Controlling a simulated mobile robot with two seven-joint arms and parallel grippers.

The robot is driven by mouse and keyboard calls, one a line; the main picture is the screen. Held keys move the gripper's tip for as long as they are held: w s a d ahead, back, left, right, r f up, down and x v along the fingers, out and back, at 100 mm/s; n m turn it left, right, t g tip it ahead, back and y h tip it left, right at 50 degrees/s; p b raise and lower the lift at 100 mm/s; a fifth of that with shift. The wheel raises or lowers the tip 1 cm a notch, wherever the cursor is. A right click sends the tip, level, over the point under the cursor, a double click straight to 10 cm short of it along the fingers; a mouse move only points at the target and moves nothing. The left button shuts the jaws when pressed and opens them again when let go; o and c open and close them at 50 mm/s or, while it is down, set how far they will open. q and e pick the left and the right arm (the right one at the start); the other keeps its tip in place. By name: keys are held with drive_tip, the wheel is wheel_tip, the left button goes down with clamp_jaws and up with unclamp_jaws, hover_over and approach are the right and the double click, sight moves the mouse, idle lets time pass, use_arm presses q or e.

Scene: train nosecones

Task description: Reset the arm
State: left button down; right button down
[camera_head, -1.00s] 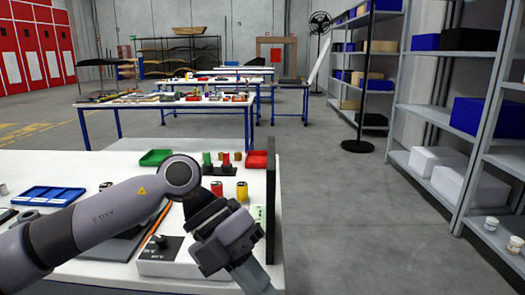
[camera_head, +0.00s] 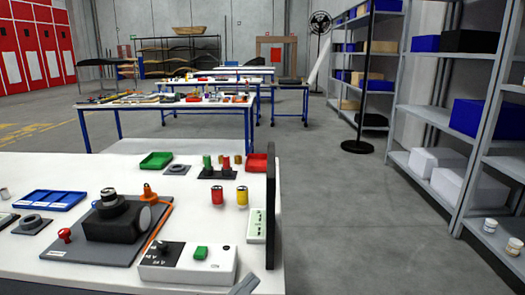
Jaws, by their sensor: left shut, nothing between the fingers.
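Only the grey tip of my left gripper (camera_head: 245,285) shows, at the bottom edge of the head view, in front of the white control box. It is shut with nothing visible in it. The rest of my left arm is out of the picture. My right gripper is not in view.
The white table (camera_head: 110,172) holds a grey base plate with a black device (camera_head: 115,222), a control box (camera_head: 190,262) with a green button, a blue tray (camera_head: 48,199), and red and yellow cylinders (camera_head: 217,192). A dark upright panel (camera_head: 270,205) stands at its right edge.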

use_arm(q)
drive_tip(key=s+a+f+n+y, duration=0.2)
drive_tip(key=a+f+n+y, duration=0.3)
drive_tip(key=f, duration=0.3)
drive_tip(key=s+a+f+n+y, duration=0.2)
drive_tip(key=a+f+n+y, duration=0.3)
drive_tip(key=f, duration=0.3)
drive_tip(key=s+a+f+n+g+y, duration=0.1)
drive_tip(key=s+a+f+g+y, duration=0.1)
drive_tip(key=s+f, duration=0.3)
drive_tip(key=s+a+f+g+y+p, duration=0.1)
drive_tip(key=s+a+f+g+y, duration=0.1)
drive_tip(key=s+a+f, duration=0.3)
drive_tip(key=shift+s+a+f+n+g, duration=0.15)
drive_tip(key=shift+s+f+n+g, duration=0.3)
drive_tip(key=shift+s+g, duration=0.35)
